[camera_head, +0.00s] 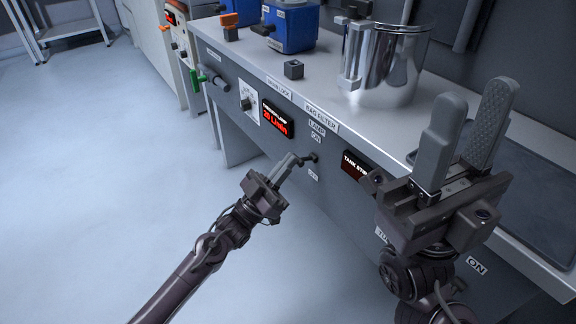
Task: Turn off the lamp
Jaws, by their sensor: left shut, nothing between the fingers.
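The lamp switch (314,156) is a small dark toggle on the grey front panel, below the "LAMP" and "ON" labels (316,132). A smaller label (312,177) sits under it, too small to read. My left gripper (296,160) is shut and empty. Its fingertips are just left of the switch; I cannot tell if they touch it. The switch's exact position is hard to make out. My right gripper (476,96) is open and empty, raised in front of the bench at the right. No lamp can be made out.
The bench top (250,58) holds a shiny metal vessel (392,65), a blue box (293,28) and a small dark block (293,69). The floor at left is clear.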

